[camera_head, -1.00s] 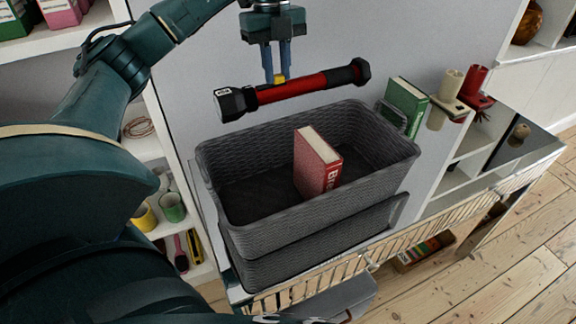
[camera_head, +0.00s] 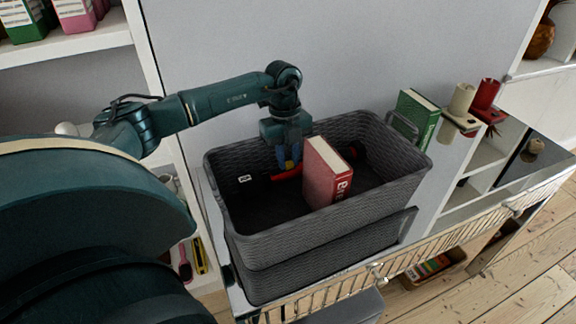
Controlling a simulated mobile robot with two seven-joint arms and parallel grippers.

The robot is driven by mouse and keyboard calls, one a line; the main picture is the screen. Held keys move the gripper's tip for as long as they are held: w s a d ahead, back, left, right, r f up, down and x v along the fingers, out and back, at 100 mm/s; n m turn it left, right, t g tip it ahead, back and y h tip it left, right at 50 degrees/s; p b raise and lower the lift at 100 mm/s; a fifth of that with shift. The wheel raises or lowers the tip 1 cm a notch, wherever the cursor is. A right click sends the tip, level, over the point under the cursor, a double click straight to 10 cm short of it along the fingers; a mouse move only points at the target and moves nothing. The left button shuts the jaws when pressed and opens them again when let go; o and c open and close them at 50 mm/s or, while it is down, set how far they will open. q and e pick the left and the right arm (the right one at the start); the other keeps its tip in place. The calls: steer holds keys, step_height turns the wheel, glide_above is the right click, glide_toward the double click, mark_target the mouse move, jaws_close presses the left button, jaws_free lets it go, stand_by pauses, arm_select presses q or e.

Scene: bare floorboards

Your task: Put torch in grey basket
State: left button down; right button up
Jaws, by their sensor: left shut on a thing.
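The red and black torch (camera_head: 286,174) is down inside the grey basket (camera_head: 310,222), behind the red book. Its red barrel shows, with a dark end visible to the right of the book; the book hides part of it. My left gripper (camera_head: 289,164) reaches into the basket from above, its fingers shut on the torch. I cannot tell whether the torch touches the basket floor. My right gripper is not in view.
A red book (camera_head: 328,172) stands upright in the basket. A green book (camera_head: 415,116), a cream cup (camera_head: 462,98) and a red cup (camera_head: 485,94) are to the right. White shelves (camera_head: 70,45) stand at the left. A grey wall is behind the basket.

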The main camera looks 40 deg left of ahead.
mark_target(288, 167)
arm_select(q)
steer(key=shift+f, duration=1.55)
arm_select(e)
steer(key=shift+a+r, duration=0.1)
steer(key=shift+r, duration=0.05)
arm_select(q)
steer(key=shift+f, duration=0.1)
steer(key=c, duration=1.3)
jaws_free()
steer(key=shift+o, duration=0.2)
step_height(288, 167, up, 12)
steer(key=a, duration=0.1)
steer(key=shift+w+a+b, duration=0.15)
steer(key=shift+w+b, duration=0.1)
steer(key=shift+b, duration=0.1)
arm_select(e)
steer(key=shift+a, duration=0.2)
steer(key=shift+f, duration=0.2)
